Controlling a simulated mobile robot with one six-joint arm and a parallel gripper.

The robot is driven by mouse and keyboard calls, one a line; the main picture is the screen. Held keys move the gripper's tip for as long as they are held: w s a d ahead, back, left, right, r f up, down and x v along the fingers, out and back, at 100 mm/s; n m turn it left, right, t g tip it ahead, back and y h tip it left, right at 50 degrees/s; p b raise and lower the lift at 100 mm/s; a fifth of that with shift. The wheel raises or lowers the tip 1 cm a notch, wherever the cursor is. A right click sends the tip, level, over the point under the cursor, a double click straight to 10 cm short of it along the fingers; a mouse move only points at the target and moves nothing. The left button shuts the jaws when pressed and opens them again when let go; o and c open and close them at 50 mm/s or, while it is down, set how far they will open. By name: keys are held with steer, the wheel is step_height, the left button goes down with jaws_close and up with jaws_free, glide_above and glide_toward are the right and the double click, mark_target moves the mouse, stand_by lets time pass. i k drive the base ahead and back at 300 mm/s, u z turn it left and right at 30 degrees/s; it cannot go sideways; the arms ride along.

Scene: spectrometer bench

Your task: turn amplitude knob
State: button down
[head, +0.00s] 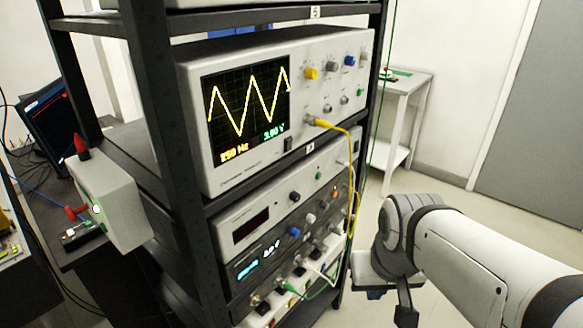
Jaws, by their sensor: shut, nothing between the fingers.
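The amplitude knob cannot be told for sure, as the labels are too small to read. A blue knob (294,232) and a black knob (295,197) sit on the lower instruments in the rack. The oscilloscope (190,130) above them has a yellow knob (311,73), a grey knob (333,66) and a blue knob (349,61). Its screen (245,105) shows a yellow triangle wave, with a reading of about 3.00 V. My gripper (405,308) is at the bottom right, right of the rack and apart from every knob. It is shut and empty, partly hidden by my arm.
A yellow cable (350,150) hangs from the oscilloscope along the rack's right side. White and green cables (310,290) cross the lowest instruments. A dark rack post (165,110) stands at the left. A small white table (405,90) is behind. Floor right of the rack is open.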

mark_target(311, 219)
steer(key=z, duration=0.35)
steer(key=k, duration=1.85)
steer(key=u, duration=0.45)
steer(key=i, duration=1.5)
steer(key=u, duration=0.05)
